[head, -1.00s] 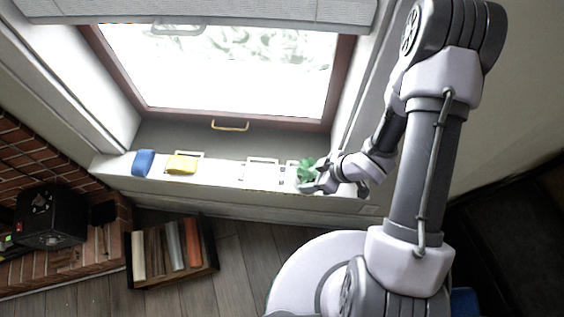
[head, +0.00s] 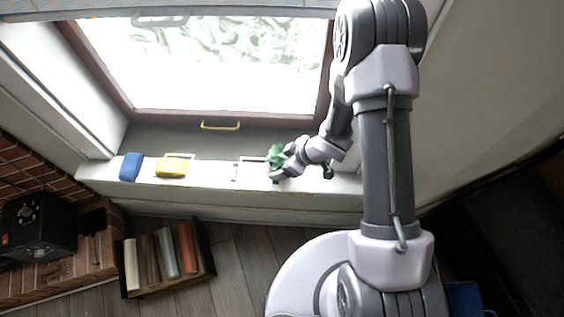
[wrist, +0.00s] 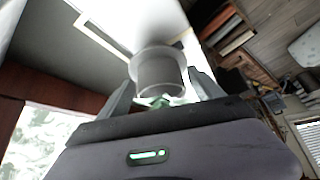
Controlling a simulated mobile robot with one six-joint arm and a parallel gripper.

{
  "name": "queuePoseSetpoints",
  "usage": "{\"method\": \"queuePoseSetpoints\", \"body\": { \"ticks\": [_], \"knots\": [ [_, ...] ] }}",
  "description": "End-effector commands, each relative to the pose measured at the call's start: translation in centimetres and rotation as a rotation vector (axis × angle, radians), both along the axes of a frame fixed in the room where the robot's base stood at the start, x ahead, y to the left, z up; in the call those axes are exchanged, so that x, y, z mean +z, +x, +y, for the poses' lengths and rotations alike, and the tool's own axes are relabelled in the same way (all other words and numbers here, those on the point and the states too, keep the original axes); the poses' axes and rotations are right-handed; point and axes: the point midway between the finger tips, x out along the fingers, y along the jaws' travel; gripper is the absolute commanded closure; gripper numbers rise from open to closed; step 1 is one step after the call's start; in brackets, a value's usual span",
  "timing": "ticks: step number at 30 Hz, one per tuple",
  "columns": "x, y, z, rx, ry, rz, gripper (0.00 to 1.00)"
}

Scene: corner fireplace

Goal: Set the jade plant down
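The jade plant shows as green leaves (head: 276,155) at my gripper (head: 282,170), over the right half of the window sill in the head view. In the wrist view its grey round pot (wrist: 158,70) sits between the two fingers of my gripper (wrist: 163,86), with a wider rim at the far end and a bit of green at the near end. My gripper is shut on the pot. A white rectangular outline (head: 236,171) lies on the sill just left of the plant. I cannot tell whether the pot touches the sill.
A yellow block (head: 171,168) and a blue block (head: 131,166) stand on the sill (head: 205,178) to the left. The window (head: 220,70) with a yellow handle (head: 220,126) is behind. A crate of books (head: 165,255) is on the floor below. A black box (head: 38,225) stands by the bricks.

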Motion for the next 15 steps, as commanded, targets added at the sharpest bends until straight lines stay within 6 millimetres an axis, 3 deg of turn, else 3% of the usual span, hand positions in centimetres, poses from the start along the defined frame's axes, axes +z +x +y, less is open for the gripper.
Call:
{"method": "queuePoseSetpoints", "body": {
  "ticks": [9,11,15],
  "knots": [
    [0.2,0.0,0.0,0.0,0.0,0.0,0.2],
    [0.9,-0.1,-0.2,0.0,0.0,0.0,0.2],
    [4.3,-0.9,-1.9,-0.003,-0.001,-0.001,0.2]
  ]
}}
